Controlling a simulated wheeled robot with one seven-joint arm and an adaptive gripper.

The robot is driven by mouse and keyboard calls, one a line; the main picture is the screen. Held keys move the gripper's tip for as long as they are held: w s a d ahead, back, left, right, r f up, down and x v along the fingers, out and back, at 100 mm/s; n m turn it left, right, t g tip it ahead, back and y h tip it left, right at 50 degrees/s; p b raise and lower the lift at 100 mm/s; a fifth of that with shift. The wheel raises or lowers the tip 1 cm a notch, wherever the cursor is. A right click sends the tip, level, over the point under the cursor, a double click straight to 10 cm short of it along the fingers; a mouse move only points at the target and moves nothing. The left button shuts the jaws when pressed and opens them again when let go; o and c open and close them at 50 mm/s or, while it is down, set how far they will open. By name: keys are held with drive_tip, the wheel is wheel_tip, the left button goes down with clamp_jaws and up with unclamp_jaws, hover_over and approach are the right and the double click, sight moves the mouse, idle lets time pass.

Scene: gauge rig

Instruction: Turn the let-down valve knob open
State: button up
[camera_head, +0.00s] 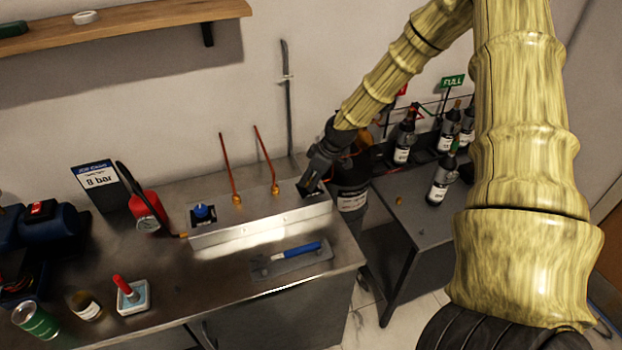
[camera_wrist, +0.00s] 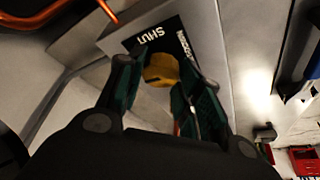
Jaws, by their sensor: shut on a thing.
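The let-down valve knob is a yellow knob (camera_wrist: 160,70) in the wrist view. It sits in front of a black label plate (camera_wrist: 140,38) that reads "SHUT", seen upside down, with other text partly hidden. My gripper (camera_wrist: 158,80) has its fingers on either side of the knob and is shut on it. In the head view my gripper (camera_head: 312,184) is at the right end of the steel manifold block (camera_head: 262,222), and it hides the knob there.
A blue knob (camera_head: 201,211) is at the block's left end, with two copper tubes (camera_head: 265,160) rising between. A red gauge (camera_head: 148,207) stands left. A blue-handled tool (camera_head: 290,253) lies in front. Dark bottles (camera_head: 441,180) stand on the right table.

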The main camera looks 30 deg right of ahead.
drive_tip(key=o, duration=1)
drive_tip(key=shift+o, duration=0.2)
drive_tip(key=v, duration=1.2)
drive_tip(key=shift+d+f, duration=0.1)
